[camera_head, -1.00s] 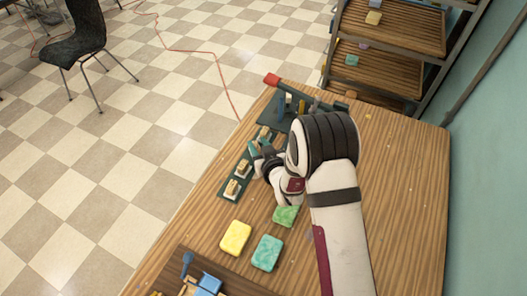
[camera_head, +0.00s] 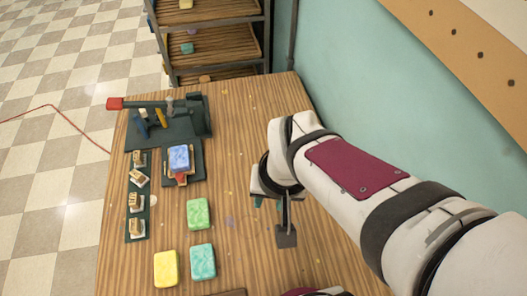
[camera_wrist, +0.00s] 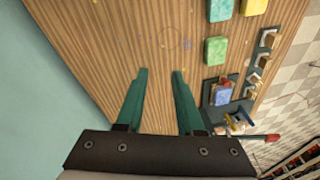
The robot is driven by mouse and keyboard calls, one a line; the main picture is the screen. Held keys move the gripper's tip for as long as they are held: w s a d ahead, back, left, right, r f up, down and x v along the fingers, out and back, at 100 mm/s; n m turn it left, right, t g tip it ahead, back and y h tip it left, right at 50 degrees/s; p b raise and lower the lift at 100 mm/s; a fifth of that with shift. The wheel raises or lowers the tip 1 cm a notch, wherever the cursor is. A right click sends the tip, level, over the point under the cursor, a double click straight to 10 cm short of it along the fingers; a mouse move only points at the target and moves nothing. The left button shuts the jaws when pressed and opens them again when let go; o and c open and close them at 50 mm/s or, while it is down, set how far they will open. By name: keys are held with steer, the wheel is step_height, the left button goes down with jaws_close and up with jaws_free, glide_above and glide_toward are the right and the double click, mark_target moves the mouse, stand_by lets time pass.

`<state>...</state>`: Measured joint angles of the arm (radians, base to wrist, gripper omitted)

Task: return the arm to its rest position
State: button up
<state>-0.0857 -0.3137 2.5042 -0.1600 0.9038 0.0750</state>
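My gripper (camera_wrist: 158,72) is open and empty in the wrist view, its two green fingers apart over bare wooden table. In the head view my arm comes in from the right, and its end hangs over the right half of the table (camera_head: 245,120). The fingers are mostly hidden there behind the wrist. A blue soap (camera_head: 179,158) lies on a dark stand left of the arm. A green soap (camera_head: 198,214), a teal soap (camera_head: 203,262) and a yellow soap (camera_head: 166,268) lie on the table, clear of the gripper.
A dark press with a red-ended lever (camera_head: 115,103) stands at the far left of the table. A dark strip (camera_head: 137,228) holds several small stamps. A wooden shelf rack (camera_head: 215,45) stands behind the table. A teal wall (camera_head: 340,70) is close on the right.

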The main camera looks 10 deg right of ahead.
steer(key=s+r+m+g+y, duration=0.1)
steer(key=s+r+m+g, duration=0.1)
steer(key=s, duration=0.7)
steer(key=shift+a+r, duration=0.15)
stand_by(0.5)
